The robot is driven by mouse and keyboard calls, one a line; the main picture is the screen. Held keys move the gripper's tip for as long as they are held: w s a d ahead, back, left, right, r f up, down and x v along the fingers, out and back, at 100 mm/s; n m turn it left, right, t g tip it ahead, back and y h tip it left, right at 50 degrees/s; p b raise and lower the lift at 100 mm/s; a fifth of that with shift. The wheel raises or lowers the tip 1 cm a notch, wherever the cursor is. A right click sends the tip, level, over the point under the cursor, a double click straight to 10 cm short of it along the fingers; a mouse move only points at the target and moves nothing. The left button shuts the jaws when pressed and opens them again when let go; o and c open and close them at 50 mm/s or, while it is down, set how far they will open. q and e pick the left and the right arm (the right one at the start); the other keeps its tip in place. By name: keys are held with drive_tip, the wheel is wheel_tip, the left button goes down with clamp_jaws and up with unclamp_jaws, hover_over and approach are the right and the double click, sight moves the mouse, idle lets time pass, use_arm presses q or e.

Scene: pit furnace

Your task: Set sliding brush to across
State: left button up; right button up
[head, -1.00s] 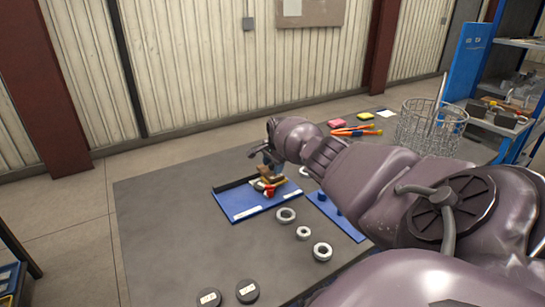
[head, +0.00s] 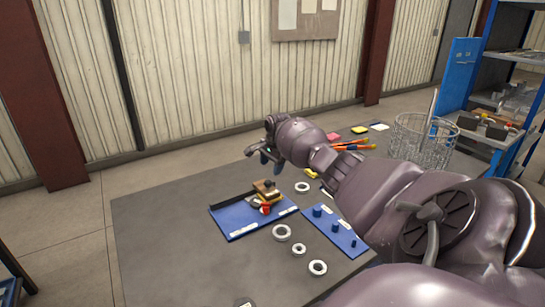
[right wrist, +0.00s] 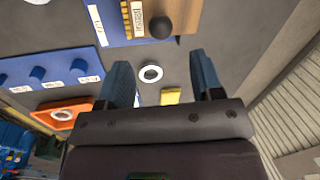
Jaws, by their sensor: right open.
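The sliding brush (head: 267,190) is a brown wooden block with a dark knob, with something red and yellow beside it. It sits on a blue board (head: 232,228) with a dark rail along its back left edge. The right wrist view shows the knob (right wrist: 160,25) and part of the blue board (right wrist: 93,12) at the top. My right gripper (head: 262,153) is above and behind the brush, apart from it. Its two fingers (right wrist: 162,82) are spread with nothing between them. My left gripper is not in view.
A blue peg board (head: 335,232) and several grey rings (head: 282,233) lie right of and in front of the brush board. A wire basket (head: 425,140) and blue shelf (head: 480,75) stand back right. The bench's left part is clear.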

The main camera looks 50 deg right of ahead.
drive_tip(key=shift+s+r, duration=0.2)
drive_tip(key=shift+r, duration=0.95)
